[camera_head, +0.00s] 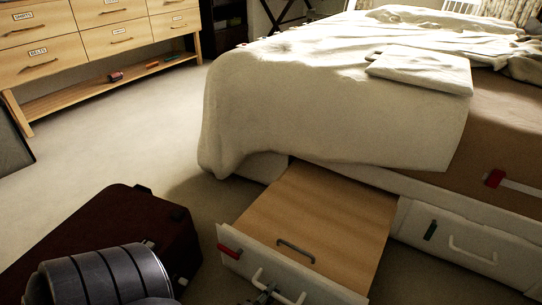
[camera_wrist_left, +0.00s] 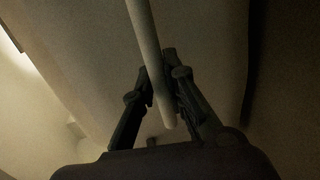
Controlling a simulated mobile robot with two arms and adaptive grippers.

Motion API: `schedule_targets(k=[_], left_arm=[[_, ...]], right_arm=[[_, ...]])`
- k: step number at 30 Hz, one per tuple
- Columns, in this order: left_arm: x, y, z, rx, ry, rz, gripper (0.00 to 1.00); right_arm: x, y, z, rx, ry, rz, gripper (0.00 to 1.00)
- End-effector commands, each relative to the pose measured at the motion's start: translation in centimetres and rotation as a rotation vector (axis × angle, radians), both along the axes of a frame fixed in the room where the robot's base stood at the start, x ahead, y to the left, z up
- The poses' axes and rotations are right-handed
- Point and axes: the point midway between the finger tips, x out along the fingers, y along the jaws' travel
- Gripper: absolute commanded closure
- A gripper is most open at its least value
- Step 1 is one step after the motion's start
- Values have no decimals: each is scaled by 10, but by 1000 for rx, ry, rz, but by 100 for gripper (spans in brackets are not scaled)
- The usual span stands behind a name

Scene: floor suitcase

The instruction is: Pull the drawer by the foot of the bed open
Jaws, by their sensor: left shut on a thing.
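The drawer by the foot of the bed (camera_head: 335,210) stands well out from the bed's base. Its pale front panel (camera_head: 335,288) has a white bar handle (camera_head: 284,297) and a red tag at its left end. My left gripper (camera_head: 265,292) is at this handle, partly cut off by the bottom edge. In the left wrist view the handle bar (camera_wrist_left: 148,50) runs between the two dark fingers (camera_wrist_left: 158,80), which are shut on it. My right gripper is not in view.
A dark red suitcase (camera_head: 130,232) lies on the floor left of the drawer. Another drawer front (camera_head: 470,245) with a white handle is shut at the right. The bed (camera_head: 330,100) is behind, and a wooden dresser (camera_head: 95,50) stands back left. Carpet between is clear.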

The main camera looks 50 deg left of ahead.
Motion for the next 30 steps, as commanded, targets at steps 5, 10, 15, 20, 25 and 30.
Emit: schedule_targets(k=[5, 10, 15, 20, 25, 30], left_arm=[[-6, -4, -2, -4, 8, -5, 100], [-6, -5, -3, -4, 9, -5, 86], [-5, -4, -2, -3, 8, -4, 75], [-4, -3, -2, -2, 6, -3, 67], [-3, -2, -1, -2, 5, -2, 67], [-3, -2, 3, -1, 5, -1, 67]], right_arm=[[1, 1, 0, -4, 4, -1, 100], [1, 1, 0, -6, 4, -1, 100], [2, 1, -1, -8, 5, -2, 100], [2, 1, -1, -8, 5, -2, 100], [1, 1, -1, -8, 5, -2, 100], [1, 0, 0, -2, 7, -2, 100]])
